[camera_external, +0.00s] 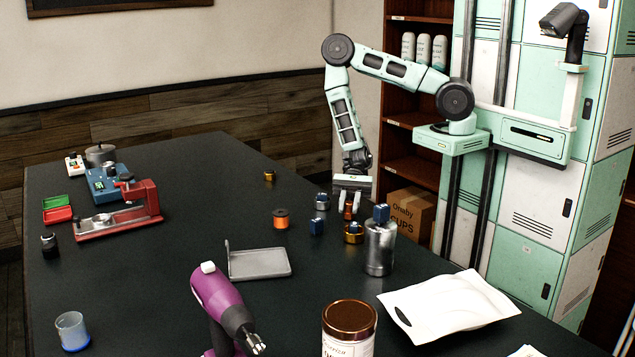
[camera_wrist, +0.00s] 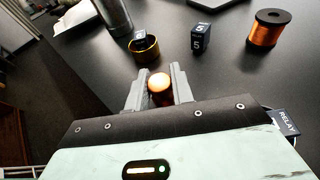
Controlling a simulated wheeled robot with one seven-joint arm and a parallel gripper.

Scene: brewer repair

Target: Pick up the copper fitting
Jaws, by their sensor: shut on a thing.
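My gripper (camera_external: 348,203) is near the right side of the dark table, pointing down. Its two grey fingers are shut on the copper fitting (camera_external: 348,210), a small orange-brown piece. In the wrist view the copper fitting (camera_wrist: 160,84) shows its rounded, bright top between the fingertips of my gripper (camera_wrist: 160,90). Its lower part is hidden by the gripper body. I cannot tell whether it touches the table.
A steel bottle (camera_external: 380,248) is to the front right. A grey tray (camera_external: 262,263) lies front left.

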